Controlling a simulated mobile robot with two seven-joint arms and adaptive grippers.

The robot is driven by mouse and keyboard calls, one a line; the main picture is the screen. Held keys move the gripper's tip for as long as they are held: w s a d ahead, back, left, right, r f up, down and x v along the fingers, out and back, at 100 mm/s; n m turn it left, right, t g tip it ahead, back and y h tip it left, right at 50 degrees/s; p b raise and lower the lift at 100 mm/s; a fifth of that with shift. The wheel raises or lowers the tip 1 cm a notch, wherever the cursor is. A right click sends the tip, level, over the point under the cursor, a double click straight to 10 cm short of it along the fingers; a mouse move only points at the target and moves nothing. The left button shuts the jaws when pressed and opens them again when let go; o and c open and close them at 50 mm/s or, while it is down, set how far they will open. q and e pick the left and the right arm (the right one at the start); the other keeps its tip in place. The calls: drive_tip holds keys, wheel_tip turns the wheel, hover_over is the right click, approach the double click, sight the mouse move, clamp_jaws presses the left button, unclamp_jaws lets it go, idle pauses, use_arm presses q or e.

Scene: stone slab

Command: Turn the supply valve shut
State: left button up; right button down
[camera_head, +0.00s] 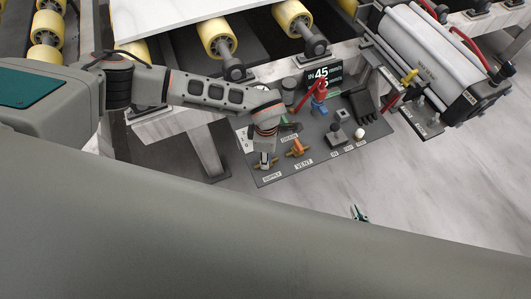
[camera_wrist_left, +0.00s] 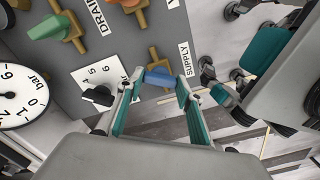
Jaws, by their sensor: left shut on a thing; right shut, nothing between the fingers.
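The supply valve's blue handle (camera_wrist_left: 158,77) shows in the left wrist view beside the SUPPLY label (camera_wrist_left: 187,59), on a brass body (camera_wrist_left: 154,56). My left gripper (camera_wrist_left: 159,82) is shut on this handle, one teal-padded finger at each side. In the head view my left gripper (camera_head: 265,161) reaches down to the panel's near left corner, by the SUPPLY label (camera_head: 272,177), and largely hides the valve. My right gripper (camera_head: 359,214) is shut and empty, apart from the panel and to its right, mostly hidden by my grey arm.
The grey panel (camera_head: 318,157) also carries an orange VENT valve (camera_head: 298,148), a green DRAIN handle (camera_wrist_left: 47,27), a red-topped fitting (camera_head: 319,92) and a display (camera_head: 321,77). A pressure gauge (camera_wrist_left: 20,97) stands close to my left gripper. Yellow rollers (camera_head: 216,37) carry a white slab behind.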

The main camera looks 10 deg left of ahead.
use_arm(q)
drive_tip(key=n+p, duration=0.2)
drive_tip(key=n, duration=0.2)
drive_tip(key=shift+n, duration=0.3)
drive_tip(key=shift+n+p, duration=0.4)
drive_tip(key=shift+n, duration=0.2)
use_arm(e)
drive_tip(key=r, duration=0.2)
drive_tip(key=w+r, duration=0.1)
drive_tip(key=r, duration=0.1)
drive_tip(key=shift+w+d+r, duration=0.1)
drive_tip(key=shift+r, duration=0.2)
drive_tip(key=shift+f, duration=0.15)
use_arm(q)
drive_tip(key=o, duration=1)
drive_tip(key=shift+o, duration=0.6)
